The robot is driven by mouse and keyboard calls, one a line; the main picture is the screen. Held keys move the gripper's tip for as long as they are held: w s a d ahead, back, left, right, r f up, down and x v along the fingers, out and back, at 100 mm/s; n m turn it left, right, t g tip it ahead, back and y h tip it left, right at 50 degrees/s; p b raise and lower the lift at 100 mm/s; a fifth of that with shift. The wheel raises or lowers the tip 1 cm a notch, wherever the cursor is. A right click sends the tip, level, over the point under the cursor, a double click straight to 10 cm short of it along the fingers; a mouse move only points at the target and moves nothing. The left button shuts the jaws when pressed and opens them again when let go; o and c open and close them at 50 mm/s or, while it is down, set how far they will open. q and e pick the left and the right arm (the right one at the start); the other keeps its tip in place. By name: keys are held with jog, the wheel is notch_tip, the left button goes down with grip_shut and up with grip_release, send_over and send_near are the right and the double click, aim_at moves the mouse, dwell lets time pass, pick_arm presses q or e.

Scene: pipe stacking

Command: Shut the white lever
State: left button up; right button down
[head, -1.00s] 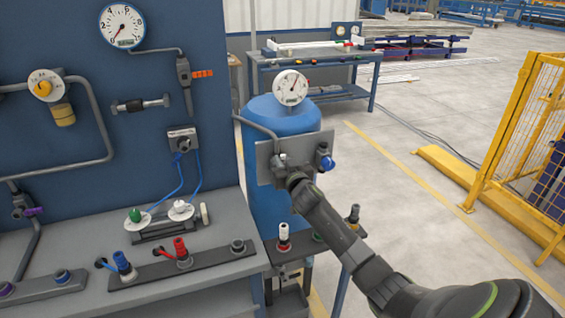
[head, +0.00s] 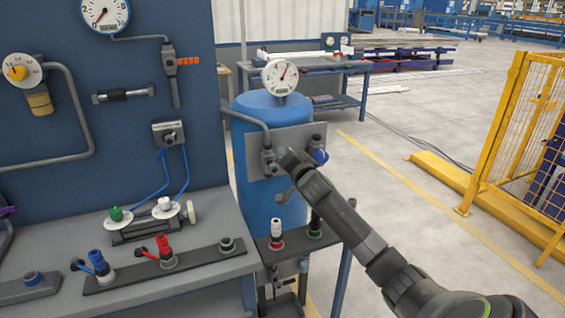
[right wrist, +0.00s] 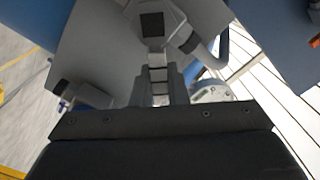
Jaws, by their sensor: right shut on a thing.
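My right gripper (head: 287,160) is at the grey plate (head: 298,143) on the front of the blue tank (head: 272,203). It covers part of the valve (head: 268,157) on that plate. In the right wrist view the fingers of my right gripper (right wrist: 160,88) are closed on a narrow pale piece, the white lever (right wrist: 158,75), just below the grey valve body (right wrist: 153,27). The lever cannot be made out in the head view, and its angle is hard to tell. My left gripper is not in view.
A blue knob (head: 320,156) sits at the plate's right side. A round gauge (head: 280,77) tops the tank. A small stand with a white-topped fitting (head: 276,230) is below. The workbench (head: 205,272) is left; a yellow fence (head: 510,130) is right.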

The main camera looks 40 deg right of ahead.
jog(key=f+m+b, duration=0.1)
jog(key=m+b, duration=0.1)
jog(key=m, duration=0.1)
jog(key=d+f+m+b, duration=0.1)
jog(key=m+b, duration=0.1)
jog(key=m, duration=0.1)
jog(key=f+m+b, duration=0.2)
jog(key=m, duration=0.1)
jog(key=shift+s+d, duration=0.2)
jog(key=shift+d, duration=0.05)
dwell(0.4)
jog(key=c, duration=1.4)
grip_release()
jog(key=shift+c, duration=0.2)
